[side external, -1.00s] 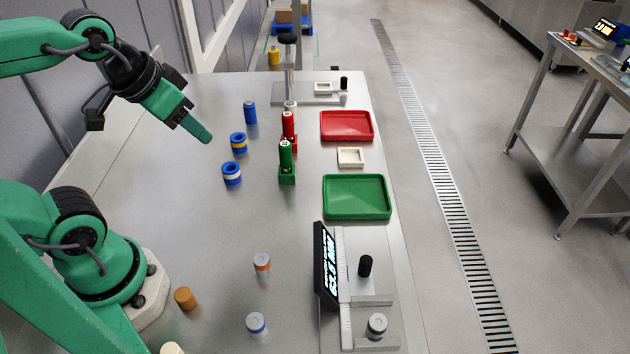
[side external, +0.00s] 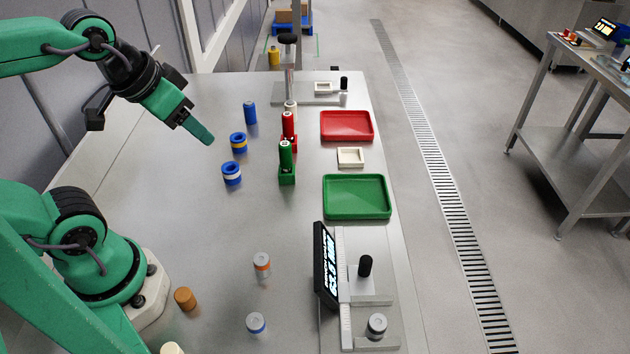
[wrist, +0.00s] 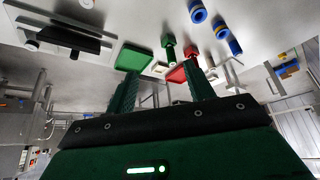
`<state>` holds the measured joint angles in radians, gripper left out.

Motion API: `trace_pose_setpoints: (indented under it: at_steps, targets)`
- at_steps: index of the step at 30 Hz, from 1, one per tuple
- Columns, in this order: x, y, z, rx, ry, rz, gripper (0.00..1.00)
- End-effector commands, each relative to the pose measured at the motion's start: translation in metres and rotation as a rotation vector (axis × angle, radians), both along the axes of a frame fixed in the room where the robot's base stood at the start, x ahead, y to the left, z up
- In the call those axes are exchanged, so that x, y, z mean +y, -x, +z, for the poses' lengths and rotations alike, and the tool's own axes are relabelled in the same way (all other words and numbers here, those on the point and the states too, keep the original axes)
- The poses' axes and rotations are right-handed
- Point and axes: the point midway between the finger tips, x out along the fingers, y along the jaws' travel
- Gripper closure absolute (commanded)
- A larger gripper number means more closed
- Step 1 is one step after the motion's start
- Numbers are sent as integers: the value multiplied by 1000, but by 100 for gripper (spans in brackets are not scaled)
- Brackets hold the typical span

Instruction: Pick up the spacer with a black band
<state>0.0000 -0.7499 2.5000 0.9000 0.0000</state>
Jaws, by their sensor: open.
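I cannot make out a black band on any spacer. A blue spacer with a yellow band (side external: 238,143) and a blue one with a white band (side external: 231,174) stand mid-table. A taller blue piece (side external: 250,113) stands behind them; no band shows on it. Another grey ring-shaped piece (side external: 377,325) is on the gauge plate. My gripper (side external: 207,138) is open and empty, above the table left of the blue spacers. Its two fingers (wrist: 163,90) are apart in the wrist view.
A red tray (side external: 347,126), a green tray (side external: 358,197) and a small cream tray (side external: 350,157) lie right. Red (side external: 288,127) and green (side external: 286,160) posts stand upright. A display (side external: 326,262) stands front right; an orange-brown cylinder (side external: 185,298) is near my base.

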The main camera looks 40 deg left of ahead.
Motion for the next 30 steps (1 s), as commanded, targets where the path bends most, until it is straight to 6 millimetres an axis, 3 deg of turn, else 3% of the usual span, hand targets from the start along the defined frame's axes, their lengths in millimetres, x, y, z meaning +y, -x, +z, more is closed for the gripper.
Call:
trace_pose_setpoints:
  at_steps: [8, 14, 23, 30]
  targets:
    - [-5, -5, 1, 12, 16, 9, 47]
    - [-23, -22, 2, 54, 70, 51, 47]
    - [-78, -59, -2, 163, 173, 166, 47]
    - [-133, -82, -16, 255, 223, 274, 47]
